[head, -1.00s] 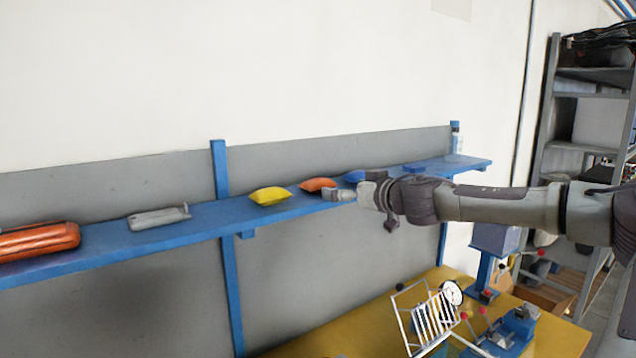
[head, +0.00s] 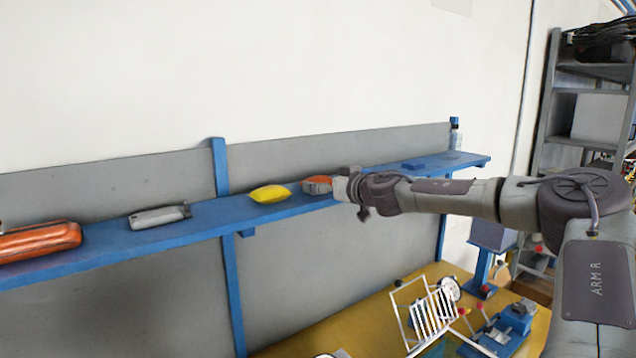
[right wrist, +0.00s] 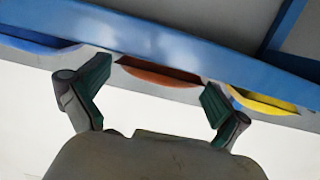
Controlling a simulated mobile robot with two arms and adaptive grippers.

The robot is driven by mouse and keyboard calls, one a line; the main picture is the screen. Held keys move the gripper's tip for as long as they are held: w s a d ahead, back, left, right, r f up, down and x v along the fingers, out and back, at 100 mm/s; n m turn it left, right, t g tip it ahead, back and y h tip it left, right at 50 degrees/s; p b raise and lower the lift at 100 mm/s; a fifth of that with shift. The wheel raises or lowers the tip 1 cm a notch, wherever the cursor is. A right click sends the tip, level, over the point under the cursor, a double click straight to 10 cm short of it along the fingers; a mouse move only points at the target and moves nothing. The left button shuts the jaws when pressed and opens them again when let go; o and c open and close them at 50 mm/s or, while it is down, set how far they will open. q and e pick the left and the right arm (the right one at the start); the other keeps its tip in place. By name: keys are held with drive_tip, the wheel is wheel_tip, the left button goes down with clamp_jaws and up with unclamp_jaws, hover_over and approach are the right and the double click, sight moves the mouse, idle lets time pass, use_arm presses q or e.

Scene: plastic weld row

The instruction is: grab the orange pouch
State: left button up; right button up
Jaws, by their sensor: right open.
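The orange pouch (head: 314,182) lies on the blue wall shelf (head: 214,213), right of the yellow pouch (head: 269,194). My right gripper (head: 332,187) reaches in from the right and hides part of it. In the right wrist view, the orange pouch (right wrist: 158,73) shows between the two spread, green-padded fingers of my right gripper (right wrist: 157,80). The fingers are open, and I cannot tell whether they touch the pouch. My left gripper is not in view.
In the right wrist view, the yellow pouch (right wrist: 262,102) is close to one finger and a blue pouch (right wrist: 40,43) is beyond the other. A grey case (head: 159,217) and an orange-red case (head: 38,240) lie farther left on the shelf. A white rack (head: 432,316) stands below.

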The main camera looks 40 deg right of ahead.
drive_tip(key=shift+w+d+f, duration=0.1)
drive_tip(key=shift+w+f, duration=0.05)
drive_tip(key=shift+w, duration=0.45)
drive_tip(key=shift+w+f, duration=0.1)
drive_tip(key=shift+w, duration=0.45)
drive_tip(key=c, duration=0.6)
drive_tip(key=shift+c, duration=0.3)
drive_tip(key=shift+r, duration=0.2)
